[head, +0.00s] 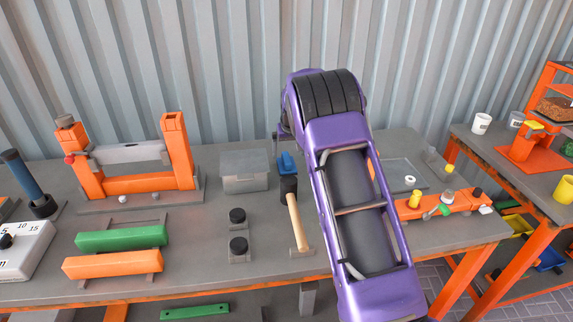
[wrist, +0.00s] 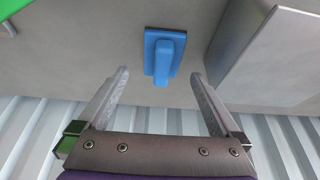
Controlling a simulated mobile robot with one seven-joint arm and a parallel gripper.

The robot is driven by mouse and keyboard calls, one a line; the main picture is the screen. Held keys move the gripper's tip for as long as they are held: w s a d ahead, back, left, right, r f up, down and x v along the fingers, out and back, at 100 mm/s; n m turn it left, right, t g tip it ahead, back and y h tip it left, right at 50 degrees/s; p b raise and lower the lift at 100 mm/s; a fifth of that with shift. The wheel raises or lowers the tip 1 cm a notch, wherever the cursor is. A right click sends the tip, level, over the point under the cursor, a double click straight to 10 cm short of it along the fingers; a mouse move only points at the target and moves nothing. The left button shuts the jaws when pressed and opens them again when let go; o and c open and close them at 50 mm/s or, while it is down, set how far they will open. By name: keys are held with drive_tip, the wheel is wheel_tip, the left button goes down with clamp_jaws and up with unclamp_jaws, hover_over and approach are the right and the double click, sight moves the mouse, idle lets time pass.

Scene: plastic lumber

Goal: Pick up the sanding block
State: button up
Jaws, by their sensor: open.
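A blue block with a raised grip, which looks like the sanding block (head: 287,164), lies on the grey bench near the back wall, just right of a grey lidded box. In the wrist view the sanding block (wrist: 165,48) lies beyond and roughly between the fingertips, with clear space on both sides. My gripper (wrist: 160,74) is open and empty, its two grey fingers spread apart. In the head view the gripper is mostly hidden behind my purple arm, close to the back wall.
The grey box (head: 245,170) stands close beside the block; its wall (wrist: 262,50) also shows in the wrist view. Black knobs (head: 238,216) and green and orange bars (head: 112,266) lie farther left. The corrugated wall (head: 220,60) is close behind.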

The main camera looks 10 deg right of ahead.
sight(287, 157)
drive_tip(key=shift+w+a+x, duration=0.1)
drive_tip(key=shift+w+x, duration=0.05)
drive_tip(key=shift+x, duration=1.3)
drive_tip(key=shift+w+a+x, duration=0.1)
drive_tip(key=shift+w+x, duration=0.05)
drive_tip(key=shift+x, duration=1.35)
drive_tip(key=shift+r, duration=0.15)
drive_tip(key=c, duration=1.4)
drive_tip(key=shift+r, duration=0.1)
wheel_tip(287, 157, up, 10)
drive_tip(key=shift+f, duration=0.1)
drive_tip(key=o, duration=0.8)
drive_tip(key=c, duration=0.5)
